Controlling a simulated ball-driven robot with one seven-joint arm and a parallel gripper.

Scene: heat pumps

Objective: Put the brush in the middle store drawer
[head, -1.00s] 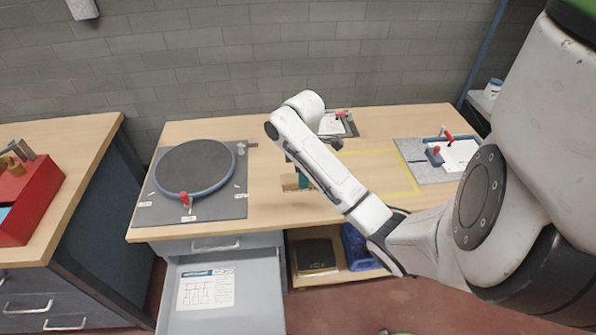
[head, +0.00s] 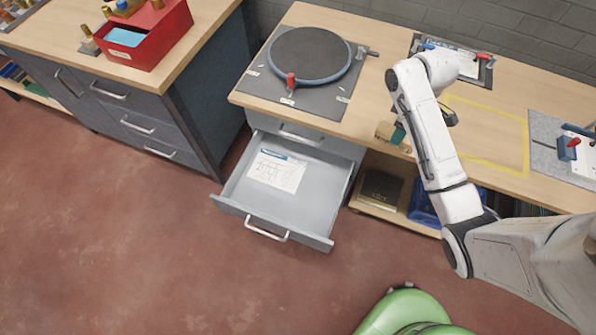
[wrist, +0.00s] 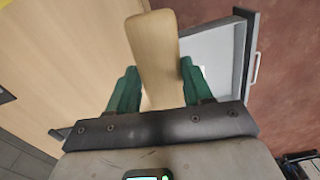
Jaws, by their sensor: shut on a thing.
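My gripper (head: 398,136) is shut on the brush (head: 385,130) and holds it above the front edge of the wooden bench. In the wrist view the brush's pale wooden part (wrist: 154,50) sits between the green fingers; its bristles cannot be made out. The dark grey cabinet at the left has stacked drawers, all shut, among them a middle drawer (head: 133,132). Under the bench a light grey drawer (head: 308,205) is pulled out, with a printed sheet (head: 277,171) lying in it. Part of it also shows beyond the brush in the wrist view (wrist: 213,60).
A round dark turntable (head: 309,54) and a yellow-taped area are on the bench. A red box (head: 150,45) stands on the cabinet top. A blue crate (head: 425,210) is on the shelf under the bench.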

